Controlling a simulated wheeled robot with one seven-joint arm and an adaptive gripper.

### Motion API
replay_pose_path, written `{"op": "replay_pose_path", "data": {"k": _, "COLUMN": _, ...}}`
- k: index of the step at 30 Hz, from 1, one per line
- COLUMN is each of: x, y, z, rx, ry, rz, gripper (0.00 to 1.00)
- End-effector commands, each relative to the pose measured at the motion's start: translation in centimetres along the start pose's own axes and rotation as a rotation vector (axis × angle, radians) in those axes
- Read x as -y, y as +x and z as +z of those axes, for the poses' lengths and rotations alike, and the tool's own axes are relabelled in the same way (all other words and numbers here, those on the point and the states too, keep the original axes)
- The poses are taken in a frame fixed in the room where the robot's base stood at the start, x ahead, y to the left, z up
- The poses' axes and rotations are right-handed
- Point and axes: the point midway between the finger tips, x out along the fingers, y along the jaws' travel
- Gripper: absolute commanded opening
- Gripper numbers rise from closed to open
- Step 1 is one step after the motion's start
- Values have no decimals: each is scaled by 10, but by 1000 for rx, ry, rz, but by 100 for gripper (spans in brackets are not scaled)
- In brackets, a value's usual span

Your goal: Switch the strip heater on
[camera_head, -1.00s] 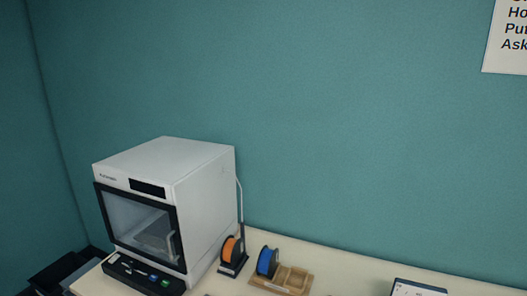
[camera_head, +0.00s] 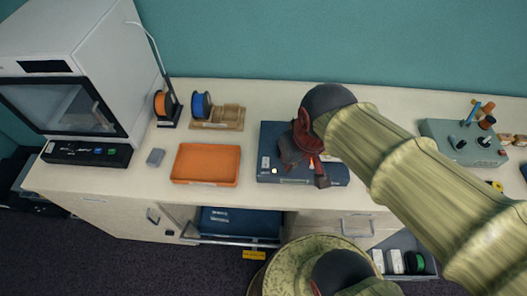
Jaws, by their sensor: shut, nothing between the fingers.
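A flat dark blue unit (camera_head: 268,141), which looks like the strip heater, lies on the bench in the middle of the head view. A small pale yellow spot (camera_head: 275,171) and a light label show on its left front part. My gripper (camera_head: 322,183) is shut and empty, pointing down over the front edge of this unit. I cannot tell whether it touches the unit. My gripper and arm hide much of the unit's middle and right side. A small orange-red streak shows beside the fingers; I cannot tell what it belongs to.
Behind are orange and blue spools (camera_head: 201,105) and a wooden holder. A white printer (camera_head: 75,45) stands left. A grey-green box with knobs (camera_head: 463,130) stands right. An open drawer (camera_head: 428,262) sits below.

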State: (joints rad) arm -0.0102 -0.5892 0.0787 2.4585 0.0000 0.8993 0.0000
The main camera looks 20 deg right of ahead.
Motion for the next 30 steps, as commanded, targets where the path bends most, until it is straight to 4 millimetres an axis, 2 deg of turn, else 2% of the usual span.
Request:
{"op": "replay_pose_path", "data": {"k": 1, "x": 1, "y": -4, "z": -6, "rx": 45, "ry": -2, "rz": -1, "gripper": 0}}
{"op": "replay_pose_path", "data": {"k": 5, "x": 2, "y": 6, "z": -19, "rx": 133, "ry": -28, "rz": -3, "gripper": 0}}
{"op": "replay_pose_path", "data": {"k": 14, "x": 5, "y": 42, "z": -47, "rx": 296, "ry": -227, "rz": -34, "gripper": 0}}
{"op": "replay_pose_path", "data": {"k": 21, "x": 8, "y": 90, "z": -67, "rx": 383, "ry": -515, "rz": -101, "gripper": 0}}
{"op": "replay_pose_path", "data": {"k": 26, "x": 9, "y": 128, "z": -86, "rx": 366, "ry": -775, "rz": -150, "gripper": 0}}
{"op": "replay_pose_path", "data": {"k": 30, "x": 10, "y": 136, "z": -111, "rx": 301, "ry": -965, "rz": -159, "gripper": 0}}
